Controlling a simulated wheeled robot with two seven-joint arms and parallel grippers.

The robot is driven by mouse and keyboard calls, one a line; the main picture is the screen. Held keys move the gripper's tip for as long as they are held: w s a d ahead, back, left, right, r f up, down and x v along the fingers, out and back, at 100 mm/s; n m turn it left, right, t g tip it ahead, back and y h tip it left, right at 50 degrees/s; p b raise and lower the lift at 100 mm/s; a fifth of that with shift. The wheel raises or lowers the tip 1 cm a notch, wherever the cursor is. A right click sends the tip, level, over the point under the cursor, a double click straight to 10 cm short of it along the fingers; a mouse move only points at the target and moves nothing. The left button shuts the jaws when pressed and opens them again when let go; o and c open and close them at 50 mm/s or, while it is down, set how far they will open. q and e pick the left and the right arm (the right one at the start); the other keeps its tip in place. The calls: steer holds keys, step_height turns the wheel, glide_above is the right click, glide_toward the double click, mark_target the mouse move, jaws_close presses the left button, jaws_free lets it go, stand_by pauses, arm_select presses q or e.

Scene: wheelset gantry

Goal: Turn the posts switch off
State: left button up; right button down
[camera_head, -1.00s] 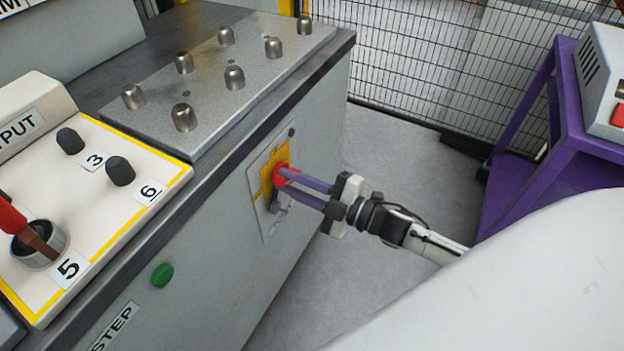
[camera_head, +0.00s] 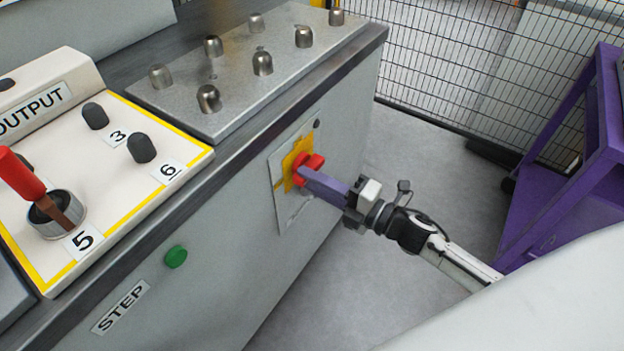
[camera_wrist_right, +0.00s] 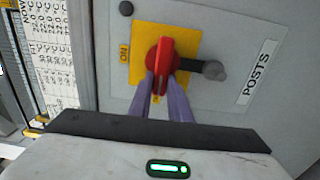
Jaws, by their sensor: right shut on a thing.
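The posts switch is a red rotary handle (camera_head: 312,162) on a yellow plate (camera_head: 290,170), set in the grey side panel of the console. In the right wrist view the red handle (camera_wrist_right: 163,66) stands nearly upright in the picture, with "ON" lettered on the left of the yellow plate (camera_wrist_right: 140,38) and a "POSTS" label (camera_wrist_right: 257,72) to the right. My right gripper (camera_head: 308,172) has its purple fingers shut on the handle; the fingertips (camera_wrist_right: 163,80) sit at the handle's lower part. My left gripper is not in view.
The console top carries metal studs (camera_head: 262,62) and a panel with a red lever (camera_head: 22,172). A green button (camera_head: 176,257) is on the side. A purple frame (camera_head: 570,165) and mesh fence (camera_head: 460,70) stand right.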

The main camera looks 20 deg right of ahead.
stand_by(0.3)
steer(key=c, duration=1.6)
jaws_free()
steer(key=shift+c, duration=0.2)
steer(key=shift+s, duration=0.1)
steer(key=v, duration=1)
